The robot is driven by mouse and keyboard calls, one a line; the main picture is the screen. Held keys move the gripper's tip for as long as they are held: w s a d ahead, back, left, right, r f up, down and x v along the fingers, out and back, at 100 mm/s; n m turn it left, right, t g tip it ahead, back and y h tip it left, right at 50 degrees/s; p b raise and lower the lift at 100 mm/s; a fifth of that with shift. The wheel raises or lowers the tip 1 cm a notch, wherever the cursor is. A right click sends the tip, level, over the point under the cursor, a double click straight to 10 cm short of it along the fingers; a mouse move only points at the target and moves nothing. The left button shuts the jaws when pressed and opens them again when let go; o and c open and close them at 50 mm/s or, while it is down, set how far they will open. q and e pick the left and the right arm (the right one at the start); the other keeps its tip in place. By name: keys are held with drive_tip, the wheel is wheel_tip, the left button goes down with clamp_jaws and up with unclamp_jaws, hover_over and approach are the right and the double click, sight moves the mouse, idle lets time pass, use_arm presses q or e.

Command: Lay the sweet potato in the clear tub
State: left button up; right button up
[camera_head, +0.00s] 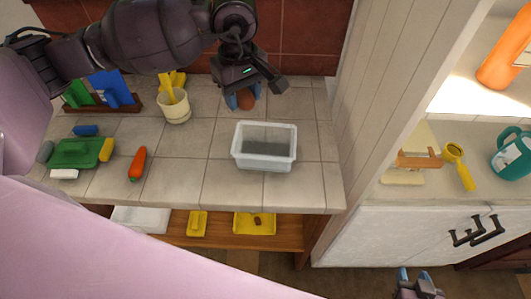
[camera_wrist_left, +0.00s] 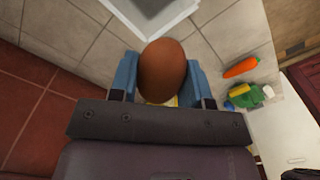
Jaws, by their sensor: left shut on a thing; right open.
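The sweet potato (camera_wrist_left: 163,72) is a rounded brown thing held between the blue fingertips of my left gripper (camera_wrist_left: 160,82). In the head view the sweet potato (camera_head: 246,100) shows in the left gripper (camera_head: 243,101), above the back of the counter. The clear tub (camera_head: 265,163) stands on the tiled counter, in front of and a little to the right of the left gripper. Its inside looks empty. In the left wrist view the tub's rim (camera_wrist_left: 160,18) shows at the top, apart from the sweet potato. My right gripper (camera_head: 418,280) is open at the bottom edge, low and away from the counter.
A carrot (camera_head: 137,164), a green tray (camera_head: 80,153) with small blocks around it, and a cream pot (camera_head: 174,106) stand left of the tub. A wooden panel (camera_head: 335,120) bounds the right. Yellow trays (camera_head: 254,224) lie on the shelf below. Counter around the tub is clear.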

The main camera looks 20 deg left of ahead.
use_arm(q)
drive_tip(key=n, duration=0.3)
drive_tip(key=shift+w+d+r, duration=0.1)
drive_tip(key=shift+d+r, duration=0.05)
drive_tip(key=shift+d, duration=0.15)
drive_tip(key=n, duration=0.5)
drive_tip(key=shift+d+r, duration=0.2)
drive_tip(key=shift+d, duration=0.15)
drive_tip(key=n, duration=0.5)
drive_tip(key=shift+w+d+r, duration=0.15)
drive_tip(key=shift+d+r, duration=0.1)
drive_tip(key=shift+d, duration=0.1)
drive_tip(key=n, duration=2.4)
hover_over(265, 148)
drive_tip(key=s, duration=0.2)
drive_tip(key=f, duration=0.9)
drive_tip(key=f+p, duration=0.1)
drive_tip(key=f, duration=0.3)
drive_tip(key=shift+d+f, duration=0.25)
drive_tip(key=shift+d, duration=0.1)
drive_tip(key=shift+f, duration=2.4)
